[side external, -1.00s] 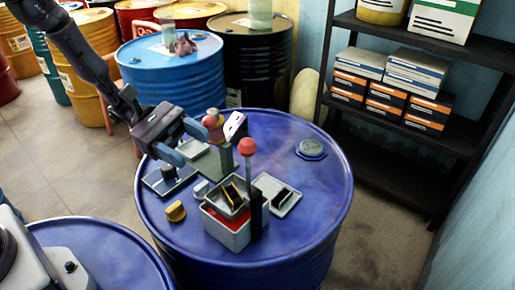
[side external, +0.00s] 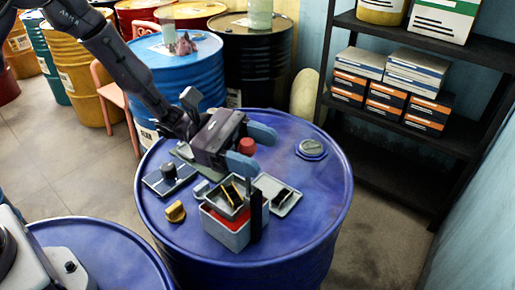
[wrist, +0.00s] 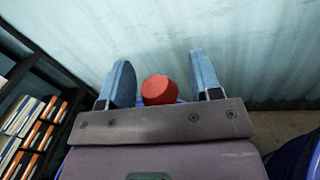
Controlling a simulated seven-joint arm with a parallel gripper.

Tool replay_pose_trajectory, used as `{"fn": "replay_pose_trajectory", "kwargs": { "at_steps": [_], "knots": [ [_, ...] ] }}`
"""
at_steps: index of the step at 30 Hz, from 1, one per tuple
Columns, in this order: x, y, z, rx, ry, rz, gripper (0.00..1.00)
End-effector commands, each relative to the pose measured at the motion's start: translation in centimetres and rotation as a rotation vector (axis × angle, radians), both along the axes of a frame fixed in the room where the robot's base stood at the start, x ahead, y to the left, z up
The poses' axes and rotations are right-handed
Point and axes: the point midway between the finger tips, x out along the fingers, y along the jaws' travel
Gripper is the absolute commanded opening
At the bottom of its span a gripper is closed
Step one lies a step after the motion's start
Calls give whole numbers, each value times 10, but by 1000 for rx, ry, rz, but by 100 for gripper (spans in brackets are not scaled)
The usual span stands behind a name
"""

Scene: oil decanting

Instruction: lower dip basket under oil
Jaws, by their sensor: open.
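The dip basket (side external: 234,198), a small grey tray with dark and yellow pieces in it, sits at the top of a grey tank (side external: 226,231) that shows red inside. A dark upright post (side external: 256,212) stands at the tank's right. A red knob (side external: 247,145) is above the basket; its stem is hidden behind my gripper. My gripper (side external: 266,152) is open, with one blue finger on each side of the knob. In the wrist view the red knob (wrist: 158,90) lies between the open fingers, with a gap on both sides.
All this stands on a blue drum (side external: 310,205). A cap (side external: 312,149) sits at the back right. A black shelf (side external: 400,150) stands beyond.

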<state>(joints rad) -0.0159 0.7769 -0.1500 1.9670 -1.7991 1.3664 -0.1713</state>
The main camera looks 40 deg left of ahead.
Motion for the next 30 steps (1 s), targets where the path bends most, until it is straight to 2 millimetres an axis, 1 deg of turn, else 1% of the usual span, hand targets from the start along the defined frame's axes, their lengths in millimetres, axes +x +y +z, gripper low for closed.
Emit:
{"fn": "replay_pose_trajectory", "kwargs": {
  "at_steps": [3,10,11,12,14,15,18,22,27,30],
  "knots": [
    [1,-4,0,0,0,0,58],
    [1,-4,0,0,0,0,58],
    [1,-4,0,0,0,0,51],
    [1,-4,0,0,0,0,42],
    [1,-4,0,1,0,0,28],
    [1,-4,0,1,0,0,19],
    [1,-4,0,1,0,0,0],
    [1,-4,-4,1,2,0,0],
    [1,-3,-28,2,5,2,0],
    [1,-3,-36,2,3,3,0]
  ]
}}
